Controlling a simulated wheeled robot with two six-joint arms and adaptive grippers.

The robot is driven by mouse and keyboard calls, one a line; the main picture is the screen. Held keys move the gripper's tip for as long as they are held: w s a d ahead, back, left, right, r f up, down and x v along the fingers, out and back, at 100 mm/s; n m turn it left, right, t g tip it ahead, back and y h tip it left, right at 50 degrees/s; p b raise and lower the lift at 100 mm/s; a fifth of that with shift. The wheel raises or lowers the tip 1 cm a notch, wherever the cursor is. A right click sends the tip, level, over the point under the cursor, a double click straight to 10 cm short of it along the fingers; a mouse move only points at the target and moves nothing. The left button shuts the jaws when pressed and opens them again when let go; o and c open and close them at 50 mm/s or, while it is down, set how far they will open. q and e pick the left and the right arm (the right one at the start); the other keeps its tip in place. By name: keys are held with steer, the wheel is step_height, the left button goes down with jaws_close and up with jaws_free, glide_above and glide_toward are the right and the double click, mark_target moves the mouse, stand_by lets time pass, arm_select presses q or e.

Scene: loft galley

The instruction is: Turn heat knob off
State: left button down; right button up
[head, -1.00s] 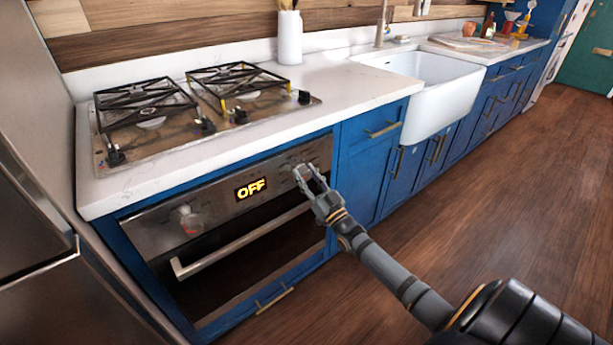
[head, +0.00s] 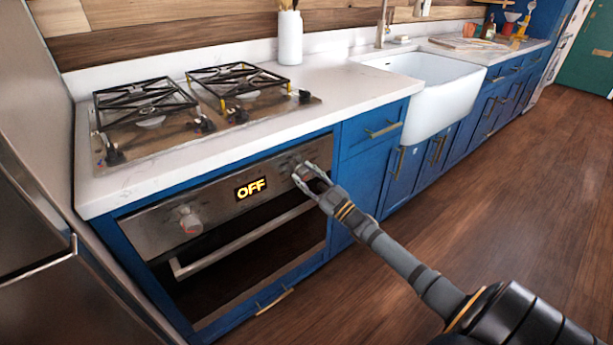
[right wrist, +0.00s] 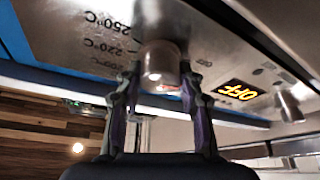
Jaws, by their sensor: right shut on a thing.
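The heat knob (right wrist: 162,66) is a short metal cylinder on the oven's front panel. In the right wrist view, temperature marks such as 250°C and 220°C are printed beside it. My right gripper (head: 307,172) is at the right end of the panel in the head view. In the right wrist view its two fingers (right wrist: 159,78) sit on either side of the knob, shut on it. The oven display (head: 251,188) reads OFF in yellow, and it also shows in the right wrist view (right wrist: 238,90). The knob's pointer cannot be made out. My left gripper is not in view.
A second knob (head: 189,221) is at the panel's left end. The oven door handle (head: 240,241) runs just below the panel. The gas hob (head: 150,150) and white counter (head: 345,90) are above. The wooden floor (head: 480,200) on the right is clear.

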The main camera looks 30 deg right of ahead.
stand_by(0.4)
steer(key=o, duration=1.2)
steer(key=v, duration=1.2)
